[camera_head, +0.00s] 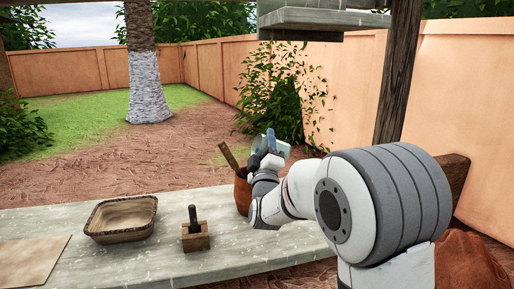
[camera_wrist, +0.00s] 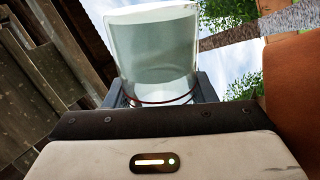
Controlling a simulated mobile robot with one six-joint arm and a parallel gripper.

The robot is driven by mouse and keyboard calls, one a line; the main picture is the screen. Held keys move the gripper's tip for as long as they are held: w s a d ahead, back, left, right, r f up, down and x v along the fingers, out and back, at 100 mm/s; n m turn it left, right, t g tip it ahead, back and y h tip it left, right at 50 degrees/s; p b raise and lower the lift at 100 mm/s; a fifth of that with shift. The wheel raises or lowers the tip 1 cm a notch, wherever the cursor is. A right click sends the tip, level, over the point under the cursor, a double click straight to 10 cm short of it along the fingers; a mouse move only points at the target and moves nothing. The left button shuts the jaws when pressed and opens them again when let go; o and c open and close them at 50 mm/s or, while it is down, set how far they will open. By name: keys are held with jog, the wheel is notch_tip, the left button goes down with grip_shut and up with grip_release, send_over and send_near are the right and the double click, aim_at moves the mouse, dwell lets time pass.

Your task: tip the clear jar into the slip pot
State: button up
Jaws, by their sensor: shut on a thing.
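The clear jar (camera_wrist: 155,45) is held in my gripper (camera_wrist: 158,95), with a finger on each side near its lower end; a thin dark red line runs around it there. It looks pale grey-green and see-through; how much it holds is hard to tell. In the head view the jar (camera_head: 284,149) is small and partly hidden by my gripper (camera_head: 268,152), above and right of the slip pot, and seems tilted. The slip pot (camera_head: 241,197) is terracotta, stands on the slab, and has a wooden stick (camera_head: 228,155) leaning out. My wrist hides its right side.
A grey stone slab (camera_head: 155,262) carries a woven basket (camera_head: 122,218), a wooden block (camera_head: 196,242) with a dark upright handle, and a flat tan board (camera_head: 30,262) at the left. A dark post (camera_head: 398,75) and grey shelf (camera_head: 315,20) stand beyond my arm.

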jog(key=shift+w+a+f+n+g+y+b, duration=0.1)
jog(key=shift+a+f+n+y+b, duration=0.2)
jog(key=shift+n+y+b, duration=0.6)
jog(key=shift+s+a+f+n+g+y+b, duration=0.1)
jog(key=shift+f+n+y+b, duration=0.45)
jog(key=shift+n, duration=0.75)
jog(key=shift+w+a+f+n+g+y+b, duration=0.15)
jog(key=shift+n+y+b, duration=0.25)
jog(key=shift+n+y, duration=0.6)
jog(key=shift+s+a+r+n+g+y+b, duration=0.1)
jog(key=shift+a+n+g+y+b, duration=0.1)
jog(key=shift+n+y+b, duration=0.55)
jog(key=shift+s+a+r+n+g+y+b, duration=0.1)
jog(key=shift+a+n+y, duration=0.2)
jog(key=shift+n, duration=0.8)
jog(key=shift+a+r+n+g+y+b, duration=0.15)
jog(key=shift+n+y+b, duration=0.2)
jog(key=shift+n+y, duration=0.45)
jog(key=shift+n, duration=0.25)
jog(key=shift+w+d+r, duration=0.3)
jog(key=shift+w+r, duration=0.05)
jog(key=shift+r, duration=0.3)
jog(key=shift+w+a+r+p, duration=0.2)
jog(key=shift+r+p, duration=0.2)
jog(key=shift+r, duration=0.25)
jog(key=shift+s+a+r, duration=0.1)
jog(key=shift+r, duration=1.1)
